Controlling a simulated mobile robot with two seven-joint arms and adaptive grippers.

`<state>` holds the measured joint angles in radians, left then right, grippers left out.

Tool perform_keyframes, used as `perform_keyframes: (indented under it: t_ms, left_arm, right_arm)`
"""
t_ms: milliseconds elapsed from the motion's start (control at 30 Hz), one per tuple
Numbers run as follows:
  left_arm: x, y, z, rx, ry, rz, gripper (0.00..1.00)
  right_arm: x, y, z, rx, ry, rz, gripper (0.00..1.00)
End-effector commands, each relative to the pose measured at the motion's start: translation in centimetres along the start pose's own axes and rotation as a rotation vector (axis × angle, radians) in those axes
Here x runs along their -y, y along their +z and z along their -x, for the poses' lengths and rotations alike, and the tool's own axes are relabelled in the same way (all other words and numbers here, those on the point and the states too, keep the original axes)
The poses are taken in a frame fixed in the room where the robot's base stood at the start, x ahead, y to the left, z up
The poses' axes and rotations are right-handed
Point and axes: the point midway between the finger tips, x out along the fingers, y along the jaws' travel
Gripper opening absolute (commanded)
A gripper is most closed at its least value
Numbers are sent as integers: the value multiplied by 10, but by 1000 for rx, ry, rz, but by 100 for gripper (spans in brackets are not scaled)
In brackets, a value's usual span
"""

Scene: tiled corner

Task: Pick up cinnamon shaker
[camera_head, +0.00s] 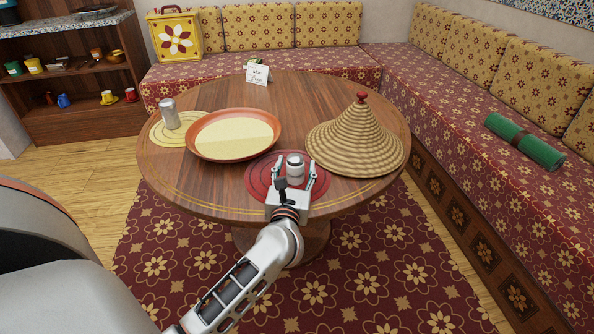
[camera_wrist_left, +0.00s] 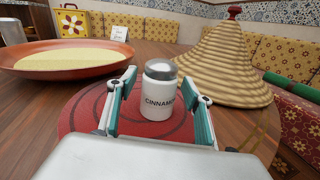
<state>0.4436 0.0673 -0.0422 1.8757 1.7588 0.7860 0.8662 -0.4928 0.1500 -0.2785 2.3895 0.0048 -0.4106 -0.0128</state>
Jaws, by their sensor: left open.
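The cinnamon shaker (camera_head: 295,165) is a small white jar with a grey metal top. It stands upright on a round red mat (camera_head: 258,182) at the near side of the table. In the left wrist view the shaker (camera_wrist_left: 159,95) shows part of a "CINNAMON" label. My left gripper (camera_head: 294,171) is open, with its fingers on either side of the shaker. My right gripper is not in view.
A terracotta dish (camera_head: 190,150) of yellow grain sits left of the shaker, and a woven conical lid (camera_head: 357,140) stands close on its right. A metal shaker (camera_head: 169,113) stands on a yellow mat (camera_head: 160,137). A small card (camera_head: 257,74) stands at the table's back.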

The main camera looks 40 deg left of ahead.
Motion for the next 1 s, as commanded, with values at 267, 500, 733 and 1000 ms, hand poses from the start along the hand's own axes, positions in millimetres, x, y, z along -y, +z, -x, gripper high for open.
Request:
perform_keyframes:
  t_ms: [267,500,733,1000]
  left_arm:
    - [0,0,-5,0,0,0,51]
    - [0,0,-5,0,0,0,7]
    - [0,1,-5,1,0,0,7]
    - [-2,37,-6,13,1,9,7]
  right_arm:
    - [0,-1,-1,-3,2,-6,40]
    - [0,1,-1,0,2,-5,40]
    - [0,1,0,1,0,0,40]
    - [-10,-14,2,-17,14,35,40]
